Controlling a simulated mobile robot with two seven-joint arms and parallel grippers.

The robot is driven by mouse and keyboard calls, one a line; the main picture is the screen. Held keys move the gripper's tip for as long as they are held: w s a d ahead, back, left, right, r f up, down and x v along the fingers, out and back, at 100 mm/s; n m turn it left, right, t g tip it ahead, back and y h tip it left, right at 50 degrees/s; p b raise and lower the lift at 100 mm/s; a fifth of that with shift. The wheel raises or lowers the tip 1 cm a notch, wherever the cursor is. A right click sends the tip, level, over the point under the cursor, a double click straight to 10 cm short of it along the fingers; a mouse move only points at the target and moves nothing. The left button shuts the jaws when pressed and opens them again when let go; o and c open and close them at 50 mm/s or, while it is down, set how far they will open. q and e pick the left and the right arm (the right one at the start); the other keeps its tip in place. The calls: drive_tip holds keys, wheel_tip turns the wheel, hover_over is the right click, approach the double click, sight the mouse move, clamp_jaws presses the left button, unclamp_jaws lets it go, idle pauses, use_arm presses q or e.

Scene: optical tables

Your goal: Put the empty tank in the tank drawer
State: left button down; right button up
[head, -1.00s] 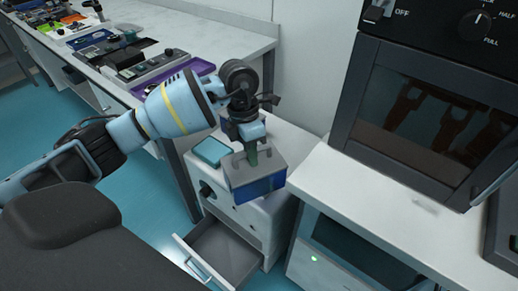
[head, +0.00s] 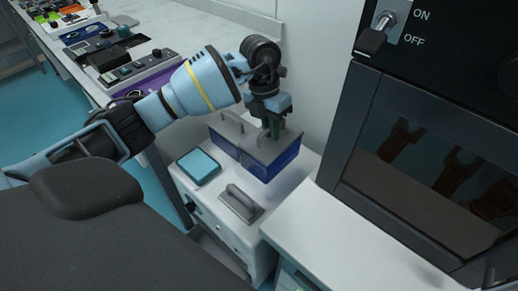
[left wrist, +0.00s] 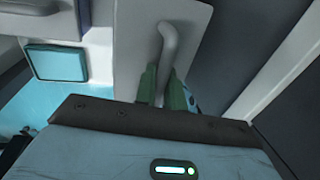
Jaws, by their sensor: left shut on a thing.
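A dark-blue tank with a grey lid (head: 250,158) is held above the back of the white cabinet. My left gripper (head: 272,130) is shut on it at the lid. In the left wrist view its green fingertips (left wrist: 163,92) close around a grey handle (left wrist: 168,42). Another handle part (head: 232,122) shows on the lid to the left; I cannot tell whether a second tank stands there. A grey plate with a handle (head: 240,203) lies on the cabinet top in front. The open drawer is not clearly visible now. My right gripper is not in view.
A teal box (head: 198,167) sits on the cabinet's left; it also shows in the left wrist view (left wrist: 57,62). A white counter (head: 340,235) and a dark oven (head: 420,150) stand at right. A long bench (head: 190,40) with instruments runs along the back left.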

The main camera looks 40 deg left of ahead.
sight(271, 143)
use_arm(q)
drive_tip(key=shift+w+r, duration=0.1)
drive_tip(key=shift+w, duration=0.1)
drive_tip(key=shift+s, duration=0.2)
drive_tip(key=x, duration=0.2)
drive_tip(key=a+x, duration=0.1)
drive_tip(key=x, duration=0.1)
drive_tip(key=shift+d+f, duration=0.1)
drive_tip(key=shift+f, duration=0.65)
drive_tip(key=shift+a+b+x, duration=0.15)
drive_tip(key=shift+a+x, duration=0.1)
drive_tip(key=shift+x, duration=0.85)
drive_tip(key=shift+a+b+x, duration=0.15)
drive_tip(key=shift+a+x, duration=0.05)
drive_tip(key=shift+x, duration=0.9)
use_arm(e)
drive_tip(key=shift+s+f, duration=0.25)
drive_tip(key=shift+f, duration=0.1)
use_arm(q)
drive_tip(key=shift+f, duration=0.15)
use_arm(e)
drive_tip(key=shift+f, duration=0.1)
